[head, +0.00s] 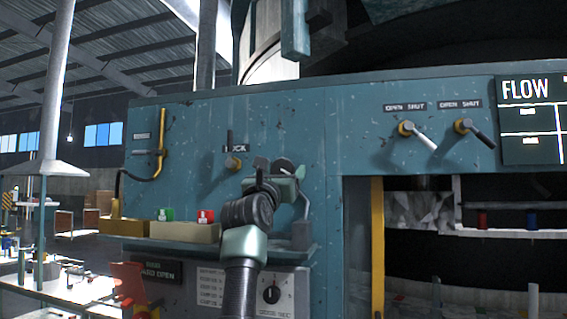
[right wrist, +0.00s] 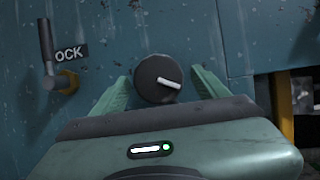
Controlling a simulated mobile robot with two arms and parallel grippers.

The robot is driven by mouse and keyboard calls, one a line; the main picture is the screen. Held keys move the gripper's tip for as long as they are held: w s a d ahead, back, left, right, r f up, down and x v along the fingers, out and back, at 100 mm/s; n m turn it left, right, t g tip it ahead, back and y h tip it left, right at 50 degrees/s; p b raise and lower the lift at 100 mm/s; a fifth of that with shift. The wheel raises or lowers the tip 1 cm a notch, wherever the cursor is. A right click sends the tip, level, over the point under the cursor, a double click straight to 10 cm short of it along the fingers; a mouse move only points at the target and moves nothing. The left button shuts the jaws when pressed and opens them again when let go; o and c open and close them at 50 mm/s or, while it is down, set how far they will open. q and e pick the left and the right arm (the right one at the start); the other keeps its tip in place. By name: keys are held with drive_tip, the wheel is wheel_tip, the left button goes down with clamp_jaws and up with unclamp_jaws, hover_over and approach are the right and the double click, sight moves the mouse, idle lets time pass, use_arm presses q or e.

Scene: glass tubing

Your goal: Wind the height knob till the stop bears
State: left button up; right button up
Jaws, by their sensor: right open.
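A dark round knob (right wrist: 157,80) with a white pointer mark sits on the teal panel in the right wrist view. The pointer lies nearly level, tipping slightly down to the right. My right gripper (right wrist: 163,86) is open, with one green finger on each side of the knob; I cannot tell whether either finger touches it. In the head view the right gripper (head: 281,172) is up at the panel, and my wrist partly hides the knob (head: 283,165). I cannot make out a stop. My left gripper is not in view.
A lock lever (head: 233,161) on a brass boss is left of the knob; it also shows in the right wrist view (right wrist: 66,80). A selector dial (head: 271,294) sits under the ledge.

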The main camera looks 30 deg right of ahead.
drive_tip(key=shift+w+d+r, duration=0.2)
drive_tip(key=shift+d+r, duration=0.05)
drive_tip(key=shift+r, duration=0.05)
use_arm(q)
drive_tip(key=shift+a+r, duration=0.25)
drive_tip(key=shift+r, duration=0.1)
use_arm(e)
drive_tip(key=shift+w+d, duration=0.1)
drive_tip(key=shift+w, duration=0.05)
drive_tip(key=shift+f, duration=0.1)
drive_tip(key=shift+c, duration=0.2)
